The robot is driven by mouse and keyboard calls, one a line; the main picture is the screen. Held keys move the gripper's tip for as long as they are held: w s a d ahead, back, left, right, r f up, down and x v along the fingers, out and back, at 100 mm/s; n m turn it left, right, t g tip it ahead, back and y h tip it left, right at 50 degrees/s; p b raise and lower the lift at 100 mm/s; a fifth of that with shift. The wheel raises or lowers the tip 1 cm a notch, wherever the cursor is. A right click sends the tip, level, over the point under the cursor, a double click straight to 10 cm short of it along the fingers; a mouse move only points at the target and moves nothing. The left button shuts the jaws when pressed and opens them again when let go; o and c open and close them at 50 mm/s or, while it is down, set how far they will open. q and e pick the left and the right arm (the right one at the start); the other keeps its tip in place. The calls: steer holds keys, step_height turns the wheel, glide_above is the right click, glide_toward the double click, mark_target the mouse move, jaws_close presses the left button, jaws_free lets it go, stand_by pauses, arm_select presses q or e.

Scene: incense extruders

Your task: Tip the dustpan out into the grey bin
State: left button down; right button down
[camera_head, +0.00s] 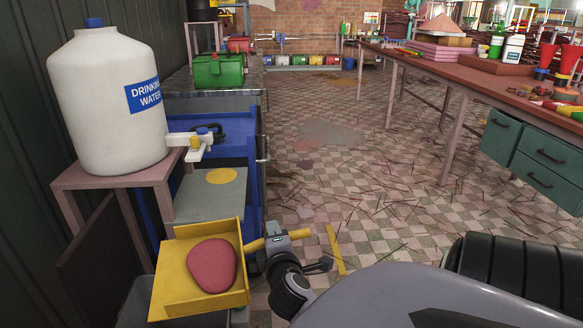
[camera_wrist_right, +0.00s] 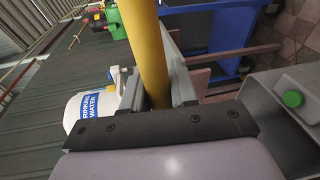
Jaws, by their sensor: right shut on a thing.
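The yellow dustpan (camera_head: 236,294) is in the lower left of the head view, with a rounded dark-pink lump (camera_head: 212,265) in its pan. The pan looks roughly level, its open side not clearly seen. My right gripper (camera_head: 276,243) is shut on the dustpan's yellow handle, just right of the pan. In the right wrist view the handle (camera_wrist_right: 148,50) runs between the two fingers. The grey bin (camera_head: 134,308) is under the pan at the bottom edge, mostly hidden by it. My left gripper is not in view.
A blue cart (camera_head: 240,150) is behind the dustpan. Thin sticks litter the checkered floor (camera_head: 340,170). A long table (camera_head: 450,75) stands at the right.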

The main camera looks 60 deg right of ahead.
steer(key=s+d+f+m+g+h+b, duration=0.1)
steer(key=s+d+f+m+g, duration=0.1)
steer(key=d+f, duration=0.15)
steer(key=w+a+r+n+h+p, duration=0.1)
steer(key=w+a+r+n+p, duration=0.1)
steer(key=w+a+r+n, duration=0.3)
steer(key=w+a+r+n+g+h+p, duration=0.1)
steer(key=w+a+r+n+h+p, duration=0.1)
steer(key=w+a+r+n, duration=0.4)
steer(key=w+a+n, duration=0.1)
steer(key=w+a, duration=0.2)
steer(key=w, duration=0.3)
stand_by(0.8)
steer(key=shift+w, duration=0.1)
stand_by(3.2)
